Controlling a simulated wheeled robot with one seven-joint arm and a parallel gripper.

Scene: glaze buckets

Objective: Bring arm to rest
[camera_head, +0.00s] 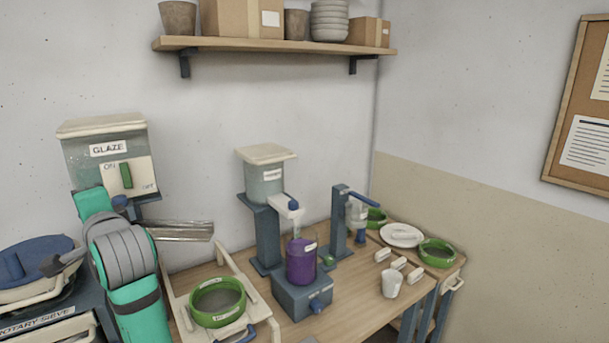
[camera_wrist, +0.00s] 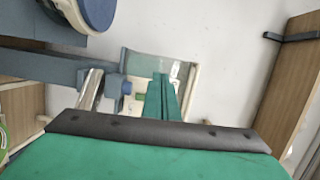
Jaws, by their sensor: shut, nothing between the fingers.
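My teal arm stands at the left of the head view, in front of the glaze hopper. My gripper (camera_wrist: 162,92) shows in the wrist view as two teal fingers side by side, shut and empty. Behind the fingers is the glaze hopper (camera_wrist: 190,68); no contact can be made out. The hopper (camera_head: 86,152) has a "GLAZE" label and a green switch at "ON" in the head view. In the head view the fingers are hard to tell from the rest of the arm, which hides part of the hopper's lower side.
A metal chute (camera_head: 180,231) juts out just right of my arm. The rotary sieve (camera_head: 38,322) is close on the left. A green ring sieve (camera_head: 217,302), a purple bucket (camera_head: 301,262) and a white cup (camera_head: 391,284) stand on the right. A shelf (camera_head: 275,45) hangs above.

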